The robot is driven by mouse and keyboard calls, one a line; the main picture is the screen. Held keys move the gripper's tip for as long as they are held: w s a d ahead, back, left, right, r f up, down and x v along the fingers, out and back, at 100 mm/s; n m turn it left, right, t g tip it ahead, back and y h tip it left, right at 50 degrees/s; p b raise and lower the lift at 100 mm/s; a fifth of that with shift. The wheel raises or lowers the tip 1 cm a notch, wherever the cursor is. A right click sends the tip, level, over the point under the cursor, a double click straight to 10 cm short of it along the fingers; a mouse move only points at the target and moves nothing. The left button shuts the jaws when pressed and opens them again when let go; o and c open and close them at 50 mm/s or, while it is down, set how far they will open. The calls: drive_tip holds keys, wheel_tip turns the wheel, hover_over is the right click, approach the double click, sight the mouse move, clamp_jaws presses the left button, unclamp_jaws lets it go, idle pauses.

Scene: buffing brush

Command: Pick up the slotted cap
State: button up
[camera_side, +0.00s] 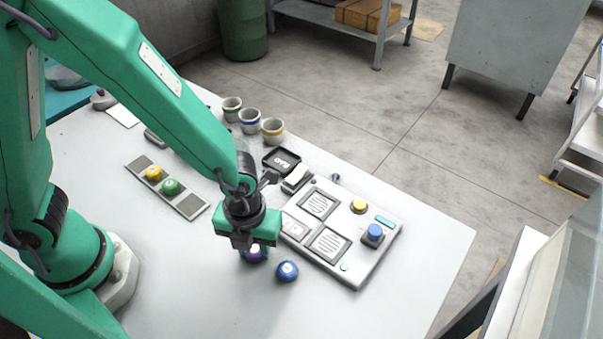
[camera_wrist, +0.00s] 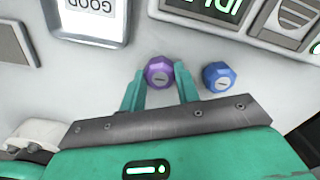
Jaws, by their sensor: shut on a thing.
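A purple faceted cap (camera_wrist: 159,73) sits between the two green fingers of my gripper (camera_wrist: 160,82) in the wrist view. In the side view the purple cap (camera_side: 252,256) is partly hidden under my gripper (camera_side: 255,249), low over the white table. My gripper is shut on it. I cannot tell whether it still touches the table. A blue faceted cap (camera_wrist: 218,76) with a similar mark stands just right of the right finger, apart from it. It also shows in the side view (camera_side: 287,271).
A white control panel (camera_side: 338,235) with buttons lies right of my gripper. A grey strip (camera_side: 188,204) holds a yellow and a green cap at left. Three cups (camera_side: 249,120) and a black tray (camera_side: 281,160) are behind. The table's (camera_side: 210,300) front is clear.

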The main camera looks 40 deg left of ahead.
sight(253, 252)
drive_tip(key=shift+r, duration=0.15)
drive_tip(key=shift+r, duration=1.2)
drive_tip(key=shift+s+d+r, duration=0.1)
drive_tip(key=shift+s+r, duration=0.05)
drive_tip(key=shift+r, duration=0.3)
drive_tip(key=shift+s+d+r, duration=0.1)
drive_tip(key=shift+s+r, duration=0.05)
drive_tip(key=shift+r, duration=0.25)
drive_tip(key=s+d+r, duration=0.3)
drive_tip(key=s+r, duration=0.3)
drive_tip(key=s, duration=0.4)
drive_tip(key=shift+s+d+r, duration=0.2)
drive_tip(key=shift+s+r, duration=0.05)
drive_tip(key=shift+w, duration=0.1)
drive_tip(key=w+d+r, duration=0.1)
drive_tip(key=w+d, duration=0.1)
drive_tip(key=w, duration=0.6)
drive_tip(key=w+d+r, duration=0.1)
drive_tip(key=w+d, duration=0.2)
drive_tip(key=w, duration=0.6)
drive_tip(key=shift+r+m, duration=0.25)
drive_tip(key=shift+m, duration=0.05)
